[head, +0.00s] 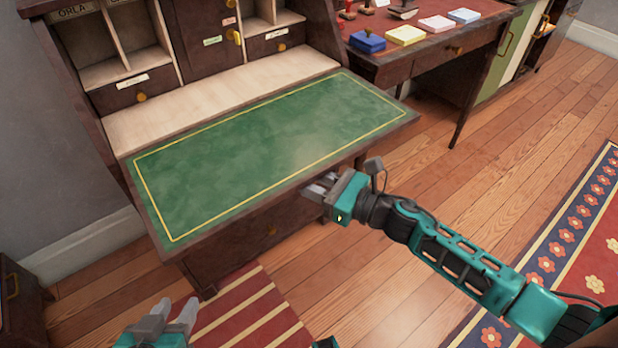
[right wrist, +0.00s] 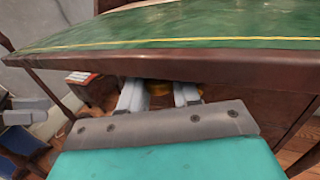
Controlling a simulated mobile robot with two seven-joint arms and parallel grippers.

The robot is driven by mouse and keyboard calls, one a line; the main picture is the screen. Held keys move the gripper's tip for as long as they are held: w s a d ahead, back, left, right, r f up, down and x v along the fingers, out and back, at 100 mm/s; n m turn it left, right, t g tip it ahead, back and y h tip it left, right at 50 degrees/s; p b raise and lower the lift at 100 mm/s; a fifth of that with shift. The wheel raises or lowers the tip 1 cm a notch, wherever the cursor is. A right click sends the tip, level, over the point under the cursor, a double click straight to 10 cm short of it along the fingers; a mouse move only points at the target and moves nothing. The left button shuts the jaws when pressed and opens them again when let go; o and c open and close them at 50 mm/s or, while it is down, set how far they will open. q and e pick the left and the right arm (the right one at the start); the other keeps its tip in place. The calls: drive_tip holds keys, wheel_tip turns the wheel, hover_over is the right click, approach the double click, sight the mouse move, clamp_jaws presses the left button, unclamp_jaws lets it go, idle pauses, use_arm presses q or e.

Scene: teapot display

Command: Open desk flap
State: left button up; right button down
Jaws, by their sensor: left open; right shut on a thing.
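The desk flap (head: 265,150) is folded down and lies about level, its green, yellow-lined inner face up. My right gripper (head: 318,187) is at the flap's front edge, with its fingers reaching beneath it. In the right wrist view the fingers (right wrist: 160,96) are shut on a yellow brass knob (right wrist: 160,88) under the flap (right wrist: 200,35), mostly hidden by the fingers and edge. My left gripper (head: 172,318) is open and empty at the bottom left, low in front of the desk and apart from the flap.
Behind the flap are pale compartments and a small drawer with a brass knob (head: 141,97). A striped rug (head: 245,310) lies in front; the wood floor (head: 500,170) to the right is clear.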

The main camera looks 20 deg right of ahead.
sight(311, 163)
drive_tip(key=r+p, duration=0.1)
drive_tip(key=r, duration=0.1)
drive_tip(key=r+p, duration=0.2)
drive_tip(key=r, duration=0.1)
drive_tip(key=shift+s+r, duration=0.2)
drive_tip(key=shift+r, duration=0.05)
drive_tip(key=shift+d, duration=0.1)
drive_tip(key=c, duration=0.9)
unclamp_jaws()
drive_tip(key=shift+w, duration=0.1)
drive_tip(key=shift+d, duration=0.1)
drive_tip(key=v, duration=1.3)
drive_tip(key=shift+f, duration=0.2)
